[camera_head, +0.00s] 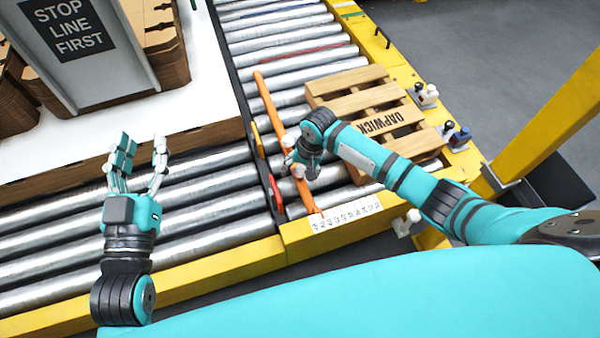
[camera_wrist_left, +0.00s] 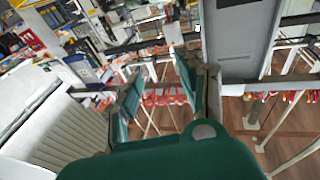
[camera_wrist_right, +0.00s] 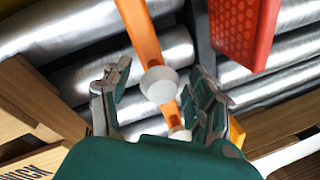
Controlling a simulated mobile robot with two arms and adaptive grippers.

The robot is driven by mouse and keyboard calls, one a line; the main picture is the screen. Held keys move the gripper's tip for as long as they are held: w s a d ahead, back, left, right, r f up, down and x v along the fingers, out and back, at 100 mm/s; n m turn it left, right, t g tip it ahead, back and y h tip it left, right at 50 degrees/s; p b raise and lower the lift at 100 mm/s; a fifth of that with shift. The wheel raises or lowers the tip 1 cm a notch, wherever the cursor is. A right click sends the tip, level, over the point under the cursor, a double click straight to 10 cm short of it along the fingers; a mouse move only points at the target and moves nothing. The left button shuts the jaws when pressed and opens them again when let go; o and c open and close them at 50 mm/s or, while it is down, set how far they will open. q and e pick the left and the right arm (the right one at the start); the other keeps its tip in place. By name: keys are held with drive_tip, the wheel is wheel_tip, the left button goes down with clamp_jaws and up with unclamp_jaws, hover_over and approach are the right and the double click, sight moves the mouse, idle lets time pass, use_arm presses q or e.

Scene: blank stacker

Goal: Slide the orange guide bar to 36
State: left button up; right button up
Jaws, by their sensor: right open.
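The orange guide bar (camera_head: 272,105) lies lengthwise over the rollers, left of the wooden pallet (camera_head: 345,84). Its near end reaches a white number scale (camera_head: 346,214) on the yellow frame; the digits are too small to read. My right gripper (camera_head: 299,165) is over the bar's near half. In the right wrist view, the open fingers (camera_wrist_right: 160,105) stand on either side of the orange bar (camera_wrist_right: 139,28) and its white round knob (camera_wrist_right: 158,84). Contact cannot be told. My left gripper (camera_head: 139,165) is open and empty above the rollers at left; its fingers are apart in the left wrist view (camera_wrist_left: 158,90).
A grey sign panel (camera_head: 88,50) and cardboard stacks (camera_head: 160,45) stand at the upper left. A yellow post (camera_head: 545,125) rises at right. Small clamps (camera_head: 425,95) sit along the right rail. A red perforated part (camera_wrist_right: 245,30) is close to my right gripper.

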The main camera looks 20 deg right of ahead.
drive_tip(key=shift+f, duration=0.25)
clamp_jaws()
idle(0.4)
